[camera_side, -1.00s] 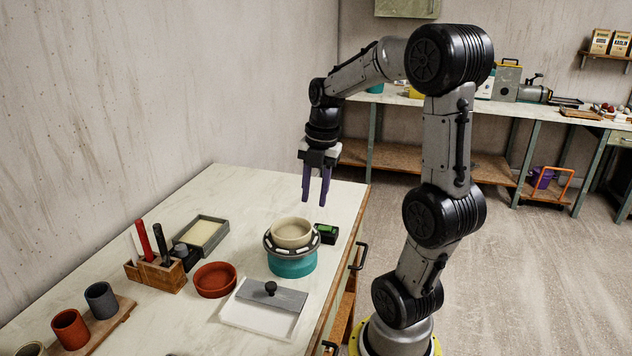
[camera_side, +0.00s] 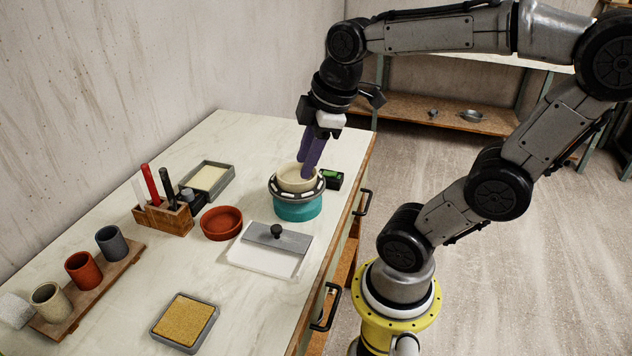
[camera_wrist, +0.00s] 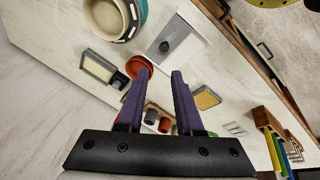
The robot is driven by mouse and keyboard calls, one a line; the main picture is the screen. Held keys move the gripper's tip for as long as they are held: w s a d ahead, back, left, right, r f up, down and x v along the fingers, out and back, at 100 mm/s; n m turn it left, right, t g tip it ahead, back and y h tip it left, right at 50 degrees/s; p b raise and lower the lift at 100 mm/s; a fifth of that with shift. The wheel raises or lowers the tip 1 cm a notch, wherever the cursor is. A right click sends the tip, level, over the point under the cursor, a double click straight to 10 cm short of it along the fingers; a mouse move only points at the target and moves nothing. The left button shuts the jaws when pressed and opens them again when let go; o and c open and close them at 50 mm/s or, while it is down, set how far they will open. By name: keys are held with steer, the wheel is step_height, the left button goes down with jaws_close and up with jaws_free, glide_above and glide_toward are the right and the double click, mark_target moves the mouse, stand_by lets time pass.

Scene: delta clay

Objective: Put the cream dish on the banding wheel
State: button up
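The cream dish (camera_side: 293,185) sits upright on the dark round top of the teal banding wheel (camera_side: 298,209). In the wrist view the cream dish (camera_wrist: 103,17) and the wheel (camera_wrist: 143,10) are at the top left, partly cut off. My gripper (camera_side: 305,168) is tilted, and its purple fingers overlap the dish in the side view. In the wrist view my gripper (camera_wrist: 159,72) is open, with nothing held between the fingers and the dish outside them. I cannot tell whether a finger touches the dish.
A red dish (camera_side: 221,223), a white tray with a grey lid (camera_side: 265,262) and a small black box with a green top (camera_side: 333,180) stand near the wheel. A wooden tool holder (camera_side: 165,217), a cup board (camera_side: 100,285) and a sponge tray (camera_side: 185,321) are further left and in front.

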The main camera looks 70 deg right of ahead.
steer(key=s+a+f+m+t, duration=0.1)
steer(key=s+a+m, duration=0.2)
steer(key=a+m, duration=0.2)
steer(key=shift+s+f+m+t+y, duration=0.15)
steer(key=shift+f+m+t+y, duration=0.2)
steer(key=shift+m, duration=0.35)
steer(key=shift+o, duration=0.3)
steer(key=shift+r, duration=0.1)
